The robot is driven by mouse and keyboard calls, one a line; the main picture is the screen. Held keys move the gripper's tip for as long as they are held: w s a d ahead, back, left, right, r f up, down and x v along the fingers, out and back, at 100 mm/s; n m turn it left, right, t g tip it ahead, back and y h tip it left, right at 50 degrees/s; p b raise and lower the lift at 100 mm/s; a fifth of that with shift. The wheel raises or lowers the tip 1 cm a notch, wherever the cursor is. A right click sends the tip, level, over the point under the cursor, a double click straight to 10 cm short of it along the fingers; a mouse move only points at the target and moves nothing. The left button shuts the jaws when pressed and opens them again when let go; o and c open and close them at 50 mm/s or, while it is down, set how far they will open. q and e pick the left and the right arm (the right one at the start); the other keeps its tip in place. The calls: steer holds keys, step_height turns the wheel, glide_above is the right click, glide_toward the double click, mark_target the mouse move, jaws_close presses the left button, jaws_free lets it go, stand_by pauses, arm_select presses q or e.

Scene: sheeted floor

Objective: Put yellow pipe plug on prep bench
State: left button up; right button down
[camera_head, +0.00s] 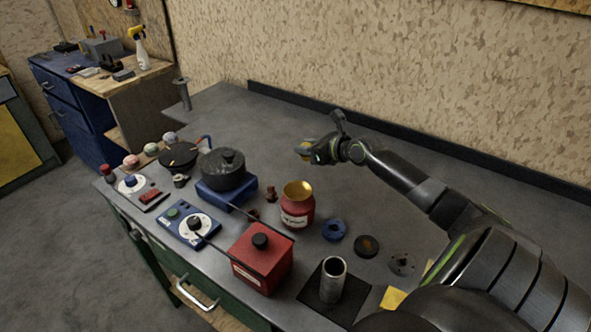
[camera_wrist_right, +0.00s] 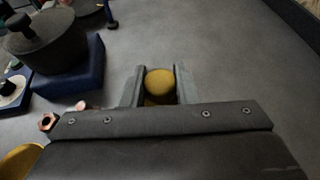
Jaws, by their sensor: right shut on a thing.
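The yellow pipe plug (camera_wrist_right: 160,84) sits between the two fingers of my right gripper (camera_wrist_right: 159,88) in the right wrist view; its rounded end shows. In the head view my right gripper (camera_head: 308,152) is above the back part of the grey prep bench (camera_head: 300,120), with a bit of yellow at its fingertips. The gripper is shut on the plug. I cannot tell how far the plug is from the bench top. My left gripper is not in view.
A black pot (camera_head: 223,168) on a blue base, a red jar (camera_head: 297,205), a red box (camera_head: 262,258), a blue ring (camera_head: 334,230) and a metal cylinder (camera_head: 333,279) stand toward the front. The back of the bench is mostly clear, with a dark raised edge (camera_head: 400,148) along the wall.

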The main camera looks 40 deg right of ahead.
mark_target(307, 157)
step_height(307, 157, down, 4)
steer(key=shift+s+r+b, duration=0.1)
steer(key=shift+r+b, duration=0.05)
steer(key=shift+b, duration=0.15)
step_height(307, 157, down, 3)
steer(key=shift+f+b, duration=0.2)
steer(key=shift+b, duration=0.3)
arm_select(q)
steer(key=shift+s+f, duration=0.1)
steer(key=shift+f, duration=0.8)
arm_select(e)
steer(key=shift+f, duration=0.1)
steer(key=shift+f, duration=0.15)
steer(key=c, duration=1.1)
jaws_free()
steer(key=shift+s+r, duration=0.1)
steer(key=shift+r, duration=0.15)
arm_select(q)
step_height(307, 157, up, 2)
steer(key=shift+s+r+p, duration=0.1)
steer(key=shift+p, duration=1)
arm_select(e)
steer(key=v, duration=1.1)
steer(key=shift+s+d, duration=0.1)
steer(key=shift+s, duration=0.25)
